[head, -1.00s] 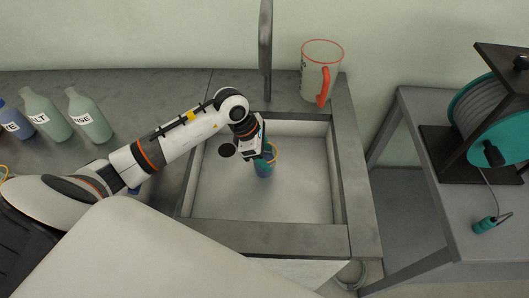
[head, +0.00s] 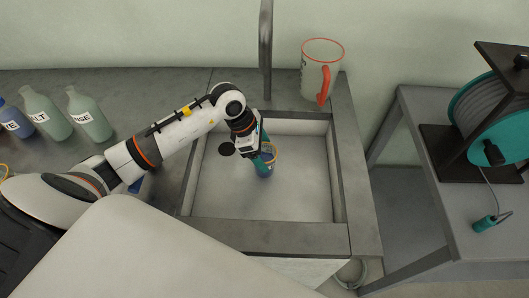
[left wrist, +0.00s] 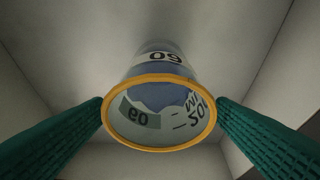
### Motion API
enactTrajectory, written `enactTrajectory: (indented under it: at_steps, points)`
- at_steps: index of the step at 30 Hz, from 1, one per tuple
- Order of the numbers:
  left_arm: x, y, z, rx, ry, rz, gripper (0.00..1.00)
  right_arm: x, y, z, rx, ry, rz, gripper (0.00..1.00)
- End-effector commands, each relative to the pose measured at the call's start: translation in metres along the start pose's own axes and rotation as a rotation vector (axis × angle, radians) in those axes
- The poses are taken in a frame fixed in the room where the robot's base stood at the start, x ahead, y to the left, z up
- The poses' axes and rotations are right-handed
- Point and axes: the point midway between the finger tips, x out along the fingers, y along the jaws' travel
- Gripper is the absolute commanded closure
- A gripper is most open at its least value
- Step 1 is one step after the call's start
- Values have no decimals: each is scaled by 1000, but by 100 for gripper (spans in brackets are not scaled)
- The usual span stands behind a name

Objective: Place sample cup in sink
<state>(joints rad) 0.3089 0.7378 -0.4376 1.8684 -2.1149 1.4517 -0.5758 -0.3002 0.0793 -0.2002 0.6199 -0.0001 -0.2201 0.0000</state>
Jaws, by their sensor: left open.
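The sample cup (head: 264,169), bluish with a yellow-orange rim, is inside the sink (head: 220,203) and looks upright on its floor. In the left wrist view the cup (left wrist: 160,62) shows its open mouth and the marking "60". My left gripper (head: 265,148) is over the sink at the cup's rim, partly hiding the cup. Its teal fingers (left wrist: 160,101) are open, one on each side of the rim. I cannot tell whether either finger touches it. My right gripper is not in view.
A faucet (head: 266,50) rises behind the sink. A jug with a red rim and handle (head: 316,72) stands at the back right corner. Several labelled bottles (head: 88,115) stand on the left counter. A side table on the right carries a teal reel (head: 490,118).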

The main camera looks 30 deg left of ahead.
Motion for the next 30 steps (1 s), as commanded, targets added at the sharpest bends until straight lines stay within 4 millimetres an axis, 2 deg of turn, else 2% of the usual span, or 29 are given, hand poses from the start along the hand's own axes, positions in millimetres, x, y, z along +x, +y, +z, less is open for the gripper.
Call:
enactTrajectory:
  at_steps: [9, 15, 20, 30]
  points:
    - [-68, -1, 1, 3, -1, -4, 22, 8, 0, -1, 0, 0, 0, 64]
    - [-96, 0, 0, 2, -1, -2, 22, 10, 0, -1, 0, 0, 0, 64]
    - [-105, 0, 0, 1, -1, 0, 22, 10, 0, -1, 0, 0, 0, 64]
    - [-105, 0, 0, 1, -1, 1, 22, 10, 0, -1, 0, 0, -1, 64]
